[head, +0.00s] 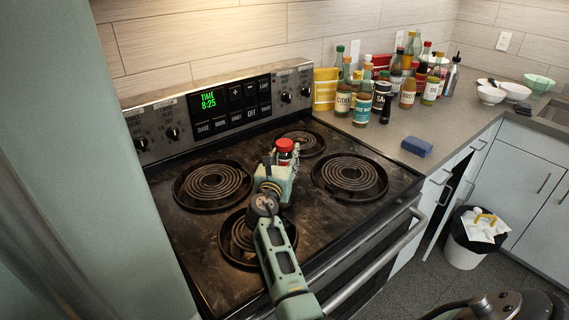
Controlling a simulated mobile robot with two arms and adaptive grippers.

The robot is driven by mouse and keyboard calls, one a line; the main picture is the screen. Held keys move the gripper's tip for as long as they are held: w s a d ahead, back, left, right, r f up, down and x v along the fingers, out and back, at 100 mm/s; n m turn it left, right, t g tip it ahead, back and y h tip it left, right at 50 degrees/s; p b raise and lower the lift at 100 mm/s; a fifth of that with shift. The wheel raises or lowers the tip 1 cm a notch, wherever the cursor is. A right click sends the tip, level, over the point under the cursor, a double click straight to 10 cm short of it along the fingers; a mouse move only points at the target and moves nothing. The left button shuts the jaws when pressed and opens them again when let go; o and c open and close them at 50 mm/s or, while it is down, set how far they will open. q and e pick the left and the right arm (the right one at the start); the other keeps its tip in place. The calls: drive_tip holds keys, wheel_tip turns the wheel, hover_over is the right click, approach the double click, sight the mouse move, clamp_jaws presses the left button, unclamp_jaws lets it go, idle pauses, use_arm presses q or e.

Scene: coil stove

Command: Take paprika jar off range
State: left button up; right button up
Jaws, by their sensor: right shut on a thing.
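The paprika jar (285,146) has a red lid and stands out above my right gripper, over the middle of the black coil range (200,249). My right gripper (287,160) is shut on the jar, with its fingers around the jar's body. The arm reaches in from the bottom of the head view. The jar's lower part is hidden by the gripper, so I cannot tell whether it touches the cooktop. My left gripper is not in view.
Several bottles (362,109) and cans crowd the counter (398,133) right of the range. A blue sponge (417,147) lies near the counter's front edge. White bowls (491,94) stand further right. The range's control panel (222,107) rises behind. The oven handle (376,264) runs along the front.

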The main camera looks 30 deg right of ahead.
drive_tip(key=shift+a+r, duration=0.1)
drive_tip(key=c, duration=0.4)
drive_tip(key=shift+c, duration=0.3)
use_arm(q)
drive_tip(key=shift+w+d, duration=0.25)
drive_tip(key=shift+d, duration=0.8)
use_arm(e)
drive_tip(key=shift+r, duration=0.15)
